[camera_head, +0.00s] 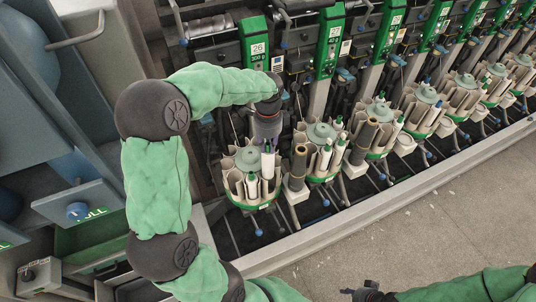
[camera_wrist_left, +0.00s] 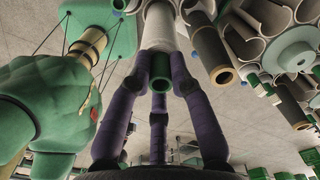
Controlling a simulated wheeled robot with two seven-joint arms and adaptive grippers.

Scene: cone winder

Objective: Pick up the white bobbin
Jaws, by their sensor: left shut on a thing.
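The white bobbin (camera_head: 268,164) stands upright at the magazine of the nearest winding unit, with its top inside my left gripper (camera_head: 268,138). In the left wrist view the white bobbin (camera_wrist_left: 159,28) has a green end, and the dark fingers of my left gripper (camera_wrist_left: 160,68) are closed around it. The bobbin's far end is out of that view. My right gripper (camera_head: 366,292) shows only partly at the bottom edge of the head view, and its fingers are too small to read.
The nearest magazine (camera_head: 247,160) has several grey tubes around a green hub, with another white bobbin (camera_head: 252,186) in it. A brown tube (camera_head: 298,162) stands just to the right. More magazines run to the upper right. The floor (camera_head: 430,230) in front is clear.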

